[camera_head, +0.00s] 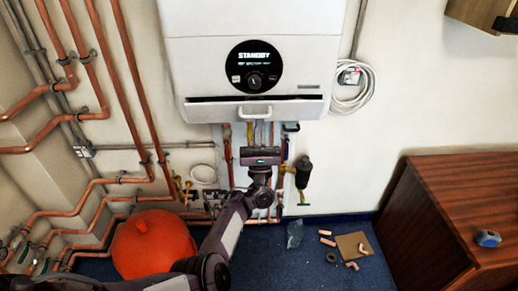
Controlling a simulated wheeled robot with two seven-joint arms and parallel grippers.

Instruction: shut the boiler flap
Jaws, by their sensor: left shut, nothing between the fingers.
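The white boiler (200,60) hangs on the wall at top centre, with a round black display reading "STANDBY". Its flap (215,113) runs along the bottom front. A dark gap shows along the flap's top edge, so it stands tilted out from the boiler. A pale handle (255,112) sits at the middle of the flap. My left gripper (262,138) is just below the flap and handle, pointing up, shut and empty. I cannot tell whether its fingertips touch the flap. My right gripper is not in view.
Copper pipes (130,60) cover the left wall. A red round vessel (150,245) stands on the blue floor at lower left. Pipes and a dark valve fitting (303,172) hang below the boiler. Loose copper fittings (328,241) lie on the floor. A wooden cabinet (430,220) stands at right.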

